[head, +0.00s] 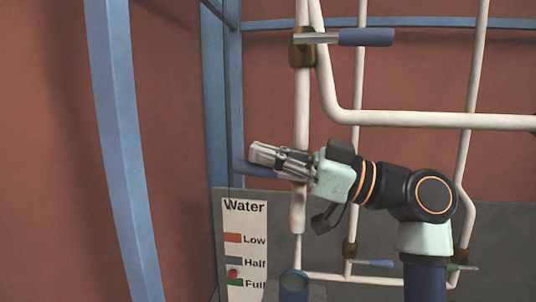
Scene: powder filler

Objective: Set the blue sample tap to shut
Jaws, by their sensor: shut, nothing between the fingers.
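A small blue tap handle (375,263) shows low in the head view. It lies about level, pointing right from a brass body (349,248) on a white vertical pipe. A larger blue-handled lever (365,37) is at the top, level and pointing right from a brass body (302,47), across its pipe. I cannot tell which is the sample tap. My gripper (262,155) is shut and empty, pointing left across the vertical white pipe. It is below the upper lever and above and left of the lower handle, apart from both.
A green-handled tap (462,267) is at the lower right. White pipes (440,121) cross around my arm. A Water level sign (244,250) and a blue cup-like vessel (293,286) are below. A blue post (122,150) stands at left.

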